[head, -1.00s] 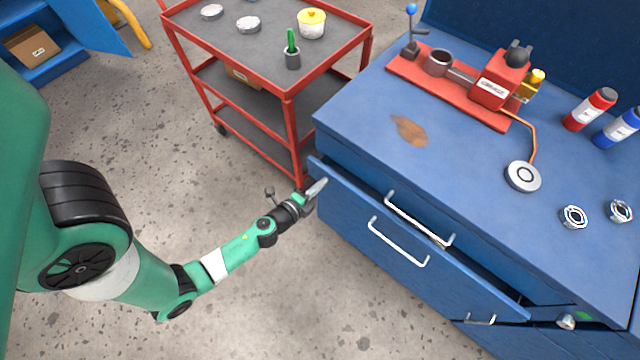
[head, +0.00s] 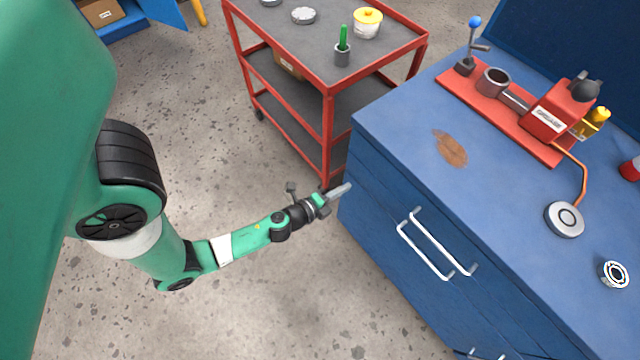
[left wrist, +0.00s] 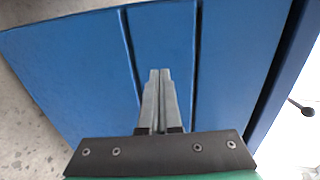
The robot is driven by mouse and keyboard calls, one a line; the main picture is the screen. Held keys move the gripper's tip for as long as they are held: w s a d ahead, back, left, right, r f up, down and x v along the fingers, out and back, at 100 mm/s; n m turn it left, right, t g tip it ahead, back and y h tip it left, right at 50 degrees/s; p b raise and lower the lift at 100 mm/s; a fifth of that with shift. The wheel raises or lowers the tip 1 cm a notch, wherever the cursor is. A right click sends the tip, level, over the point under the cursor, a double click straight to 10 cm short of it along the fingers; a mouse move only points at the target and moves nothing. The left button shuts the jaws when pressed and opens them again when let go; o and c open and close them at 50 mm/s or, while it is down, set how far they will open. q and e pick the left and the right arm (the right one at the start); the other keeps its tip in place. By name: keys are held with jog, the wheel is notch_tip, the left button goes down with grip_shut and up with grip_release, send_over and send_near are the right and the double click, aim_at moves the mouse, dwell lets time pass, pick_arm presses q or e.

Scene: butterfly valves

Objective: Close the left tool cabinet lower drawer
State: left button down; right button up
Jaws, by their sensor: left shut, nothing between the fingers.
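The blue tool cabinet (head: 420,170) stands at the right in the head view. Its lower drawer (head: 385,245), with a white bar handle (head: 424,252), looks pushed in, about level with the front above it. The upper drawer's handle (head: 445,240) is just above. My left gripper (head: 341,191) is shut and empty, at the left end of the cabinet front. In the left wrist view its closed fingertips (left wrist: 160,74) point at the blue drawer fronts (left wrist: 165,40), between two dark seams. I cannot tell whether they touch. My right gripper is not in view.
A red cart (head: 330,90) with a yellow-lidded pot (head: 367,22) and a green item in a cup (head: 342,50) stands close behind my left gripper. A red vise-like tool (head: 550,115) sits on the cabinet top. The floor in front is clear.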

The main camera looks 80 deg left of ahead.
pick_arm(q)
jog(key=b+v, duration=0.1)
jog(key=v, duration=0.7)
jog(key=shift+r+b, duration=0.15)
jog(key=shift+b, duration=0.2)
jog(key=shift+s+d, duration=0.1)
jog(key=shift+s, duration=0.05)
